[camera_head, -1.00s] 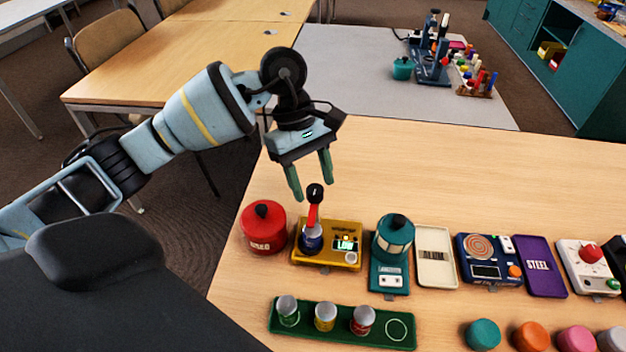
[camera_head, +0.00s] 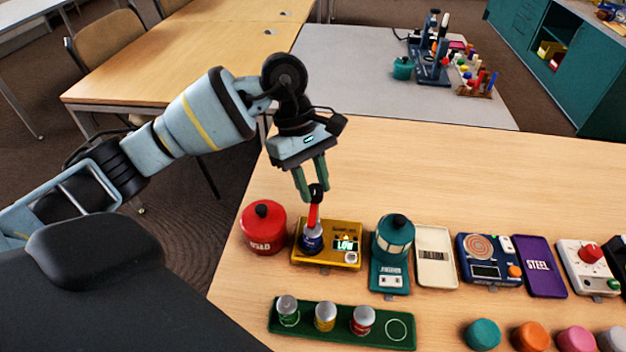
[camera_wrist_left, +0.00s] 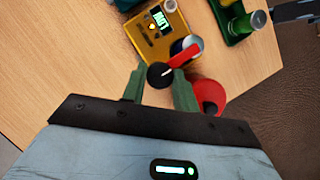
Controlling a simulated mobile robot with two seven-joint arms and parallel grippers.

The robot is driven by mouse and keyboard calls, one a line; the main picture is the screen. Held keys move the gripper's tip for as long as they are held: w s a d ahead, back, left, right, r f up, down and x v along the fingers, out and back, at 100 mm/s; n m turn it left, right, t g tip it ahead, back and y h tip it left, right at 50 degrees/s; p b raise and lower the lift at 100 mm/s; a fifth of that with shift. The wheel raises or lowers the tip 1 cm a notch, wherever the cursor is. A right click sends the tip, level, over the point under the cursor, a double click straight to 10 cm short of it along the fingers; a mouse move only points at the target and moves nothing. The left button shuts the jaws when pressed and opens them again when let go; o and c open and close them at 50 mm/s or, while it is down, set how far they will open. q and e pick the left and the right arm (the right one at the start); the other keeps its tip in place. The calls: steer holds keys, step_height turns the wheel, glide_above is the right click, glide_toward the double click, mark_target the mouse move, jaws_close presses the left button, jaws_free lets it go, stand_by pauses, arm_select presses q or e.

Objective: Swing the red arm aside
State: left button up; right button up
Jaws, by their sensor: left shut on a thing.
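The red arm (camera_head: 313,215) with its black knob stands up from the left part of the yellow device (camera_head: 343,257). A small blue can (camera_head: 311,242) with a silver top sits at the foot of the arm, on the device. My left gripper (camera_head: 317,192) is shut on the black knob at the arm's top. In the left wrist view the black knob (camera_wrist_left: 159,75) lies between the green fingers, and the red arm (camera_wrist_left: 182,58) runs from it over the can (camera_wrist_left: 187,45). My right gripper is not in view.
A red pot (camera_head: 264,228) stands close left of the device, and a teal canister unit (camera_head: 392,250) close right. A green tray (camera_head: 341,326) with several cans lies in front. The table behind the device is clear.

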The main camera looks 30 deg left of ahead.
arm_select(q)
steer(key=n+t, duration=0.1)
steer(key=n, duration=0.1)
steer(key=n+t, duration=0.1)
steer(key=n, duration=0.2)
steer(key=shift+s+p, duration=0.2)
steer(key=shift+p, duration=0.2)
steer(key=n+t+p, duration=0.1)
steer(key=n, duration=0.3)
steer(key=shift+s+t, duration=0.1)
steer(key=shift+t, duration=0.3)
steer(key=n+t+y+p, duration=0.1)
steer(key=n, duration=0.3)
steer(key=shift+d+r+n, duration=0.1)
steer(key=shift+d+n, duration=0.05)
steer(key=shift+n, duration=0.25)
steer(key=n+y, duration=0.1)
steer(key=n, duration=0.2)
steer(key=shift+s+t+p, duration=0.1)
steer(key=shift+t+p, duration=0.25)
steer(key=shift+t, duration=0.05)
steer(key=shift+n+y, duration=0.3)
steer(key=shift+n, duration=0.1)
steer(key=o, duration=1)
